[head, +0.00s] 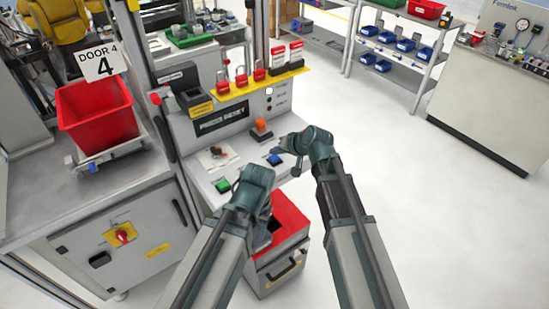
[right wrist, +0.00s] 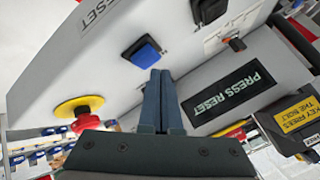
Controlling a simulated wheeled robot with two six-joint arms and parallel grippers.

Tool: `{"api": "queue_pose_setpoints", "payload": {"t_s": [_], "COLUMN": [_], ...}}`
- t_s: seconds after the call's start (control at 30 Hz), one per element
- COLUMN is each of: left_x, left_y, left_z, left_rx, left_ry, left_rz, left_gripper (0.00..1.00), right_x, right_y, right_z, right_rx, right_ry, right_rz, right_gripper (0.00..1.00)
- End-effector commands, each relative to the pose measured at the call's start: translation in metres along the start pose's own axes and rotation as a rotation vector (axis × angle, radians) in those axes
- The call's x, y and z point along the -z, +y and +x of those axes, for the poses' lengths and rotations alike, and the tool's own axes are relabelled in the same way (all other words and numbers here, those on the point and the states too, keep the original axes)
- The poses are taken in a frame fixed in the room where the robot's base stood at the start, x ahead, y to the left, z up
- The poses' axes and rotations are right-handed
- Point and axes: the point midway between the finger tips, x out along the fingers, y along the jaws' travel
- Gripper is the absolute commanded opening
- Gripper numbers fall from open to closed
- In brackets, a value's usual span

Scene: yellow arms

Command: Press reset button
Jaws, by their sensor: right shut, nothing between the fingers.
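The blue button (head: 274,160) in a black square housing sits on the sloped grey console front. It also shows in the right wrist view (right wrist: 141,53), near a partly cut-off label ending in RESET. My right gripper (head: 284,149) is shut and empty close to the blue button. In the right wrist view its fingertips (right wrist: 160,73) lie just beside the button's lower right edge; I cannot tell whether they touch. A display (head: 224,118) reads PRESS RESET. My left gripper (head: 263,214) hangs low before the console, its fingers mostly hidden by its wrist.
A green button (head: 223,185) lies left of the blue one, and an orange switch (head: 261,127) above it. A red emergency stop (right wrist: 86,122) with a yellow collar is nearby. A red bin (head: 97,115) stands at left. The floor at right is clear.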

Motion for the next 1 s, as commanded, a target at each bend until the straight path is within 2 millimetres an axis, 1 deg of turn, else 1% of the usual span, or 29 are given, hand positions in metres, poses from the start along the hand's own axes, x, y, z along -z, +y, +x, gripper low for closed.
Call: {"api": "queue_pose_setpoints", "payload": {"t_s": [0.03,0.13,0.47,1.0], "left_x": [0.0002,0.0004,0.0003,0.0007], "left_y": [0.0004,0.0006,0.0005,0.0011], "left_z": [0.0037,0.0065,0.0056,0.0113], "left_rx": [0.0,0.0,0.0,0.0], "left_ry": [0.0,0.0,0.0,0.0], "left_rz": [0.0,0.0,0.0,0.0], "left_gripper": [0.5,0.5,0.5,0.5], "right_x": [-0.0019,-0.0033,-0.0029,-0.0058], "right_y": [0.0019,0.0033,0.0029,0.0057], "right_z": [0.0026,0.0045,0.0039,0.0079], "right_rx": [0.0,0.0,0.0,0.0], "right_ry": [0.0,0.0,0.0,0.0], "right_rz": [0.0,0.0,0.0,0.0], "right_gripper": [0.0,0.0,0.0,0.0]}}
